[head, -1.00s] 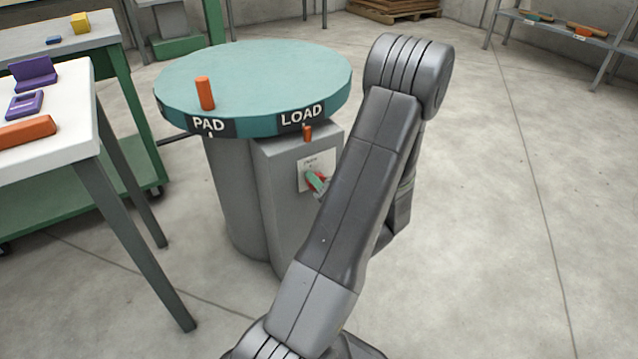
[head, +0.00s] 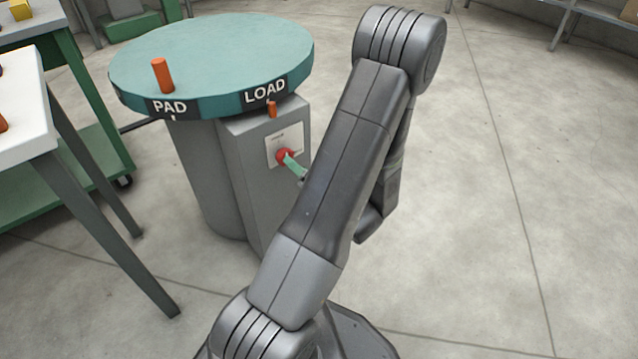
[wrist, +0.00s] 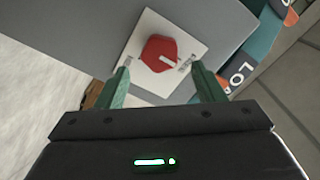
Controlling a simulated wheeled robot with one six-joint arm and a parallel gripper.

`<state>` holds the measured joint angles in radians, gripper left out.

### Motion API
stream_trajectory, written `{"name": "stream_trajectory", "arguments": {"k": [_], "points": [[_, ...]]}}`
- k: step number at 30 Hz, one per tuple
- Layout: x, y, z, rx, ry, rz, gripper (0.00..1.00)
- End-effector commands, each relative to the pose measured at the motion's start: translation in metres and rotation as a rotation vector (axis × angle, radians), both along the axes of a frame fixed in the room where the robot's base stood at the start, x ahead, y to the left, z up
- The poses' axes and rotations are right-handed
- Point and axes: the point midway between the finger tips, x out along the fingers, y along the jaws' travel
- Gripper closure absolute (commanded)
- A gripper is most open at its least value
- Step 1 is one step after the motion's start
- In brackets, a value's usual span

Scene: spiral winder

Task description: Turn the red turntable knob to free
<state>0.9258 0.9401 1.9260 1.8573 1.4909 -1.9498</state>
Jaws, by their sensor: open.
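The red turntable knob (head: 284,156) sits on a white plate (head: 270,150) on the side of the grey pedestal below the turntable. In the wrist view the knob (wrist: 157,50) has a white mark on its edge, and the small lettering on the plate is too small to read. My gripper (wrist: 160,70) is open, its two green fingers apart just short of the knob, one towards each side, with nothing between them. In the head view one green finger shows by the knob's right edge; my arm hides the rest of the gripper.
The teal turntable (head: 215,55) carries an orange peg (head: 162,75) and PAD and LOAD labels on its rim. A smaller orange pin (head: 272,109) stands below LOAD. A white-topped table (head: 30,140) is at the left.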

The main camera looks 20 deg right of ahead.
Motion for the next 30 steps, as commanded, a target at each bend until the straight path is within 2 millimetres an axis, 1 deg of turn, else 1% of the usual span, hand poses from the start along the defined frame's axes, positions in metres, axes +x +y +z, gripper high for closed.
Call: {"name": "stream_trajectory", "arguments": {"k": [1, 3, 9, 15, 20, 30], "points": [[-0.01, -0.005, 0.001, 0.002, 0.001, -0.006, 0.38], [-0.022, -0.009, 0.001, 0.001, 0.002, -0.006, 0.38], [-0.054, -0.02, 0.001, 0.0, 0.002, -0.005, 0.38], [-0.073, -0.027, 0.0, 0.0, 0.0, -0.001, 0.38], [-0.079, -0.028, 0.0, -0.001, 0.0, 0.001, 0.38], [-0.079, -0.028, 0.0, -0.001, 0.001, 0.002, 0.38]]}}
